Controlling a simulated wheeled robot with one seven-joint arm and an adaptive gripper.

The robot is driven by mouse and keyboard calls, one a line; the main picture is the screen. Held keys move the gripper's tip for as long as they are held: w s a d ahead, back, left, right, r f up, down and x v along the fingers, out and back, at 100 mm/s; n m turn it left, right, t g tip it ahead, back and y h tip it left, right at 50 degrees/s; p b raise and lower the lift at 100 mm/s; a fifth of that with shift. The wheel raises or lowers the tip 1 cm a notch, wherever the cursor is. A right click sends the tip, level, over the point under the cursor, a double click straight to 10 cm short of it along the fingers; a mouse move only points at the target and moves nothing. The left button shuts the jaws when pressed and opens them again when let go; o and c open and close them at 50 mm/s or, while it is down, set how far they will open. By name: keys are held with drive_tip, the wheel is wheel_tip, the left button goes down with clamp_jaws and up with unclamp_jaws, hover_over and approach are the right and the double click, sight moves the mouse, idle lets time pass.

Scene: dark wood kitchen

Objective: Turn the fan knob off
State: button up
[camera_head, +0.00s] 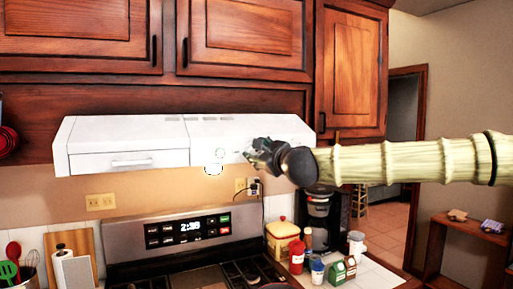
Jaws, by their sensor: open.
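The white range hood (190,135) hangs under the wood cabinets, above the stove. A small round mark with a greenish edge (219,152) shows on its front face; I cannot tell if it is the fan knob. A pale round piece (213,169) shows at the hood's lower edge, just below that mark. My gripper (256,150) is open in front of the hood's right part, to the right of the round mark. It hides part of the hood's front, and I cannot tell if it touches it.
Below stands the stove with its lit clock panel (188,229). A coffee maker (319,215), a yellow canister (282,237), a red bottle (296,256) and small cartons (338,272) crowd the counter at right. A utensil holder and paper towel roll (72,268) stand at left.

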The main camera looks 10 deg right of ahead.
drive_tip(key=shift+x, duration=0.95)
drive_tip(key=shift+c, duration=0.5)
clamp_jaws()
drive_tip(key=n+b, duration=0.2)
drive_tip(key=n, duration=0.2)
drive_tip(key=shift+a+f+n+b, duration=0.1)
drive_tip(key=shift+a+n+b, duration=0.05)
drive_tip(key=shift+n+b, duration=0.15)
drive_tip(key=n+b, duration=0.2)
drive_tip(key=n, duration=0.3)
drive_tip(key=shift+s, duration=0.1)
drive_tip(key=shift+n, duration=0.3)
